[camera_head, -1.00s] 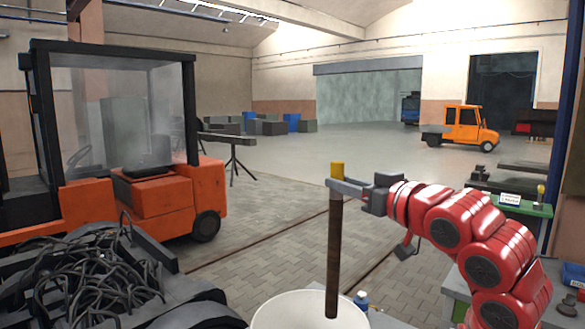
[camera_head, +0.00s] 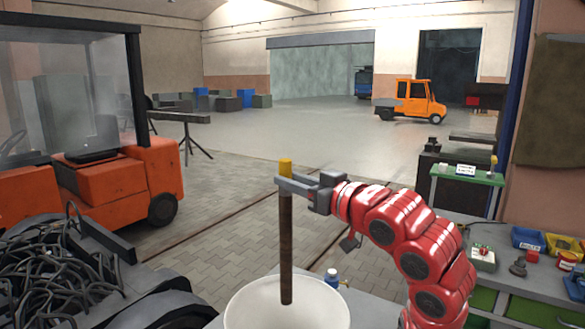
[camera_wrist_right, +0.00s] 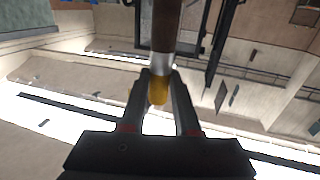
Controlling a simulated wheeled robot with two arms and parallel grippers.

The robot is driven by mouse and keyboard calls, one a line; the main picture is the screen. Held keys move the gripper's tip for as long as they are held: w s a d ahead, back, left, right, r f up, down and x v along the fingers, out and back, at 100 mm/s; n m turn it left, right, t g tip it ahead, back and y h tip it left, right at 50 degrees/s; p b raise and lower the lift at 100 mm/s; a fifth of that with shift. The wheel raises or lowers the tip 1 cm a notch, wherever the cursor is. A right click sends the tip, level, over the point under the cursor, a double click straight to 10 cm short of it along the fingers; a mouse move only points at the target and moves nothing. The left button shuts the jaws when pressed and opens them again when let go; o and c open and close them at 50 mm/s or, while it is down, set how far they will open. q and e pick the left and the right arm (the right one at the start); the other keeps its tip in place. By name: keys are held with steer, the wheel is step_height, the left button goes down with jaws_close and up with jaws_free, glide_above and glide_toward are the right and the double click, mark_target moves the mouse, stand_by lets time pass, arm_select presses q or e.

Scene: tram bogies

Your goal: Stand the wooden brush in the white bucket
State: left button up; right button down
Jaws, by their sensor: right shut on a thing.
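The wooden brush (camera_head: 287,240) is a long dark brown stick with a yellow upper end, hanging upright. My right gripper (camera_head: 286,187) is shut on it just below the yellow end, with the arm reaching in from the right. The white bucket (camera_head: 244,310) is at the bottom middle of the head view, its lower part cut off. The brush's lower end shows against the bucket's inside, near its middle; its exact height there is unclear. In the right wrist view, the brush (camera_wrist_right: 165,30) runs between the two fingers (camera_wrist_right: 160,80). My left gripper is out of view.
A small bottle with a blue cap (camera_head: 332,278) stands just behind the bucket. A workbench (camera_head: 530,282) with small bins and tools is at the right. Black cables (camera_head: 50,265) lie at the lower left, before an orange forklift (camera_head: 120,185).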

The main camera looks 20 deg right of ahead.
mark_target(290, 258)
step_height(290, 258, down, 4)
steer(key=shift+f+b, duration=0.1)
steer(key=shift+b, duration=0.95)
steer(key=shift+f+b, duration=4.35)
steer(key=shift+f, duration=2.25)
steer(key=c, duration=0.6)
jaws_free()
steer(key=shift+o, duration=0.2)
